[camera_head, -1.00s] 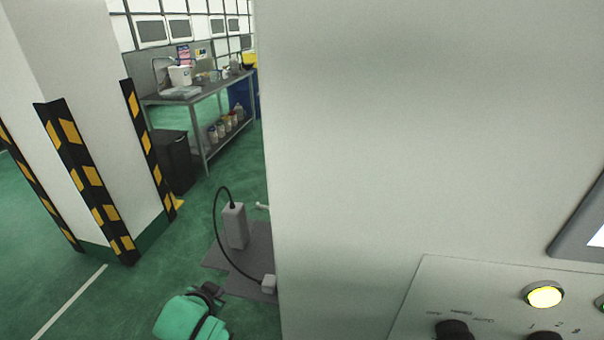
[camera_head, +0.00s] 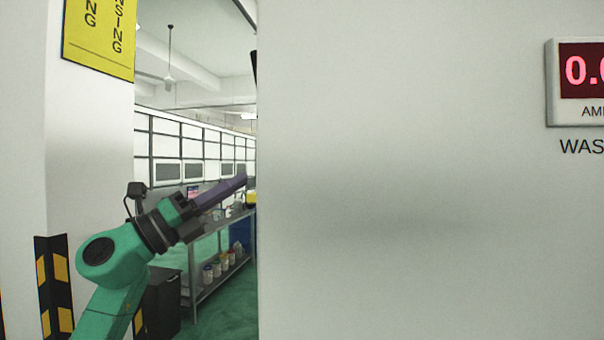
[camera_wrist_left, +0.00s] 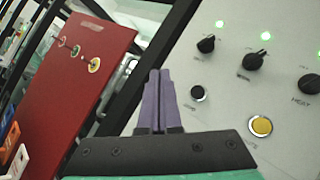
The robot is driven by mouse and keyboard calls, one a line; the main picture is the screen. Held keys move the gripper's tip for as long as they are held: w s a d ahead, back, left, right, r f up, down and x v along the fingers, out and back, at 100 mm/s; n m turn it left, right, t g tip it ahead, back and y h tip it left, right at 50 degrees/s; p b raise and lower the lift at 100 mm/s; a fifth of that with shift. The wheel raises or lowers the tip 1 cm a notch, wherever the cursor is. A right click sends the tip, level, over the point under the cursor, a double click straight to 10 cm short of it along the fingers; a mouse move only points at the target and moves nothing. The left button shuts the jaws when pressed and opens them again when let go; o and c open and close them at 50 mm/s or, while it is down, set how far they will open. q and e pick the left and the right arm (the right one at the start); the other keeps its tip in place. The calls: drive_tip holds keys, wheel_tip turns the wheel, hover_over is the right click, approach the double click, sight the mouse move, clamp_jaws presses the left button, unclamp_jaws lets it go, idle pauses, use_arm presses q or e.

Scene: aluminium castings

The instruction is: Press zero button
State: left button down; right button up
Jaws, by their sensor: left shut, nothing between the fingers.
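In the left wrist view a pale control panel (camera_wrist_left: 225,85) carries a round yellow button (camera_wrist_left: 261,126) and a small dark round control (camera_wrist_left: 197,92). Their labels are too small to read, so I cannot tell which is the zero button. My left gripper (camera_head: 241,180) has purple fingers, shut and empty. In the head view it points up and right beside the edge of a large pale wall. In the left wrist view its fingertips (camera_wrist_left: 159,74) are left of the yellow button, and I see no contact. The panel is out of the head view. My right gripper is not in view.
Black knobs (camera_wrist_left: 252,60) with green lights sit on the panel. A red board (camera_wrist_left: 75,65) with buttons stands left of it. In the head view a red-digit display (camera_head: 583,72) hangs on the pale wall (camera_head: 400,180). A striped pillar guard (camera_head: 54,285) and workbench (camera_head: 215,262) stand left.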

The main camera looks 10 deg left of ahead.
use_arm(q)
drive_tip(key=s+d+r+m+g+y, duration=0.1)
drive_tip(key=s+d+r+m+g, duration=0.1)
drive_tip(key=d, duration=0.6)
drive_tip(key=shift+s+d+r+m+b, duration=0.15)
drive_tip(key=shift+s+r+m+b, duration=0.2)
drive_tip(key=shift+m, duration=0.35)
drive_tip(key=shift+d+f, duration=0.1)
idle(1.7)
drive_tip(key=shift+d, duration=0.3)
drive_tip(key=shift+d, duration=0.45)
idle(0.7)
drive_tip(key=shift+a, duration=0.75)
drive_tip(key=shift+a, duration=0.15)
